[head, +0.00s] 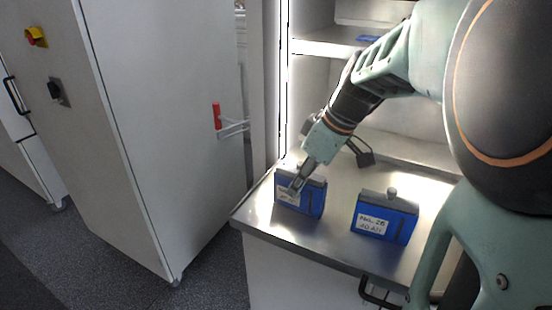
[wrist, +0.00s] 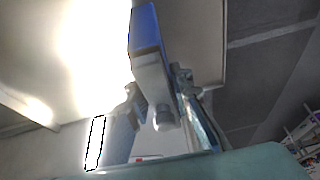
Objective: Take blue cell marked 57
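Two blue cells with grey tops stand on a metal worktop (head: 340,225). The left blue cell (head: 313,201) has a white label, partly covered by my gripper; its number is not readable. The right blue cell (head: 399,228) is labelled No. 26, 40 Ah. My gripper (head: 298,186) reaches down at the left cell, one finger in front of its label. In the wrist view the left cell (wrist: 146,30) lies between my fingertips (wrist: 155,82), which appear to touch both sides near its grey top. It looks upright, and I see no gap under it.
A shelf (head: 320,47) is above the back of the worktop. A dark clip with a cable (head: 364,157) lies behind the cells.

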